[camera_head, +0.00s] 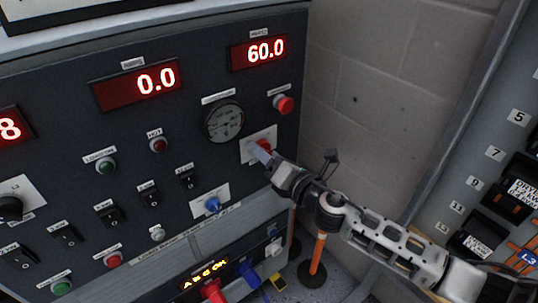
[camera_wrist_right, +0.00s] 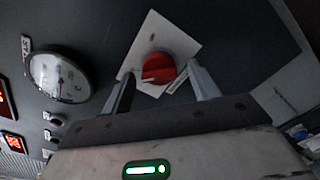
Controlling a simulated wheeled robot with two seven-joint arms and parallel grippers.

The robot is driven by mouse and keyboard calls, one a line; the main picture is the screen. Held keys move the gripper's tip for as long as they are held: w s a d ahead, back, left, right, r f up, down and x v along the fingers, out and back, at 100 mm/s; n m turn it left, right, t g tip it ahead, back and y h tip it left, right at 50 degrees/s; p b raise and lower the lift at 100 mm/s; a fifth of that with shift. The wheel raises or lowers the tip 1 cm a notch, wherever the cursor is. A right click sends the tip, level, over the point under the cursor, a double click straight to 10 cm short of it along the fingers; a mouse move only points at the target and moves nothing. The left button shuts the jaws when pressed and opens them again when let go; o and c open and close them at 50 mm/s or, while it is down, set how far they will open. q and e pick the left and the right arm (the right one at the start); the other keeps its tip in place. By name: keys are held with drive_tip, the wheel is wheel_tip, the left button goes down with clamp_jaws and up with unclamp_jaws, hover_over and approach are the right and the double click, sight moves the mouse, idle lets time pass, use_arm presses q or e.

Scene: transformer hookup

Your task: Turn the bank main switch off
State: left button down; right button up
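A red rotary switch (camera_head: 264,144) on a white plate sits at the right side of the dark control panel, below a red push button. I take it for the bank main switch; its label is too small to read. My right gripper (camera_head: 262,153) is at this switch and partly covers it. In the right wrist view the red knob (camera_wrist_right: 158,68) shows between and just beyond the two fingertips (camera_wrist_right: 163,85). The fingers are apart, one on each side, with no clear contact visible. My left gripper is not in view.
The panel carries a round gauge (camera_head: 223,121), a red push button (camera_head: 284,104), a blue knob (camera_head: 213,204) and displays reading 0.0 (camera_head: 156,79) and 60.0 (camera_head: 265,50). An orange post (camera_head: 317,256) stands below my right arm. A breaker panel (camera_head: 500,180) is at the right.

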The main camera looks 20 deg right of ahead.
use_arm(q)
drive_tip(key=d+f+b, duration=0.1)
drive_tip(key=b, duration=0.3)
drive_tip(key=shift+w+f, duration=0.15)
use_arm(e)
drive_tip(key=v, duration=1.6)
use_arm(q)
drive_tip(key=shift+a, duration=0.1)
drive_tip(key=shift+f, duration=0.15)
use_arm(e)
drive_tip(key=s+a+f+m+g+h, duration=0.1)
drive_tip(key=s+a+f+m+g, duration=0.1)
drive_tip(key=f+m, duration=0.4)
drive_tip(key=s+a+f+m+g+h, duration=0.1)
drive_tip(key=s+f+m, duration=0.3)
drive_tip(key=m, duration=0.9)
drive_tip(key=s+a+f+m+g, duration=0.3)
drive_tip(key=a+f+m, duration=0.1)
drive_tip(key=f+m, duration=0.5)
drive_tip(key=shift+s+m+h, duration=0.2)
drive_tip(key=shift+m+h, duration=0.2)
drive_tip(key=shift+m, duration=0.1)
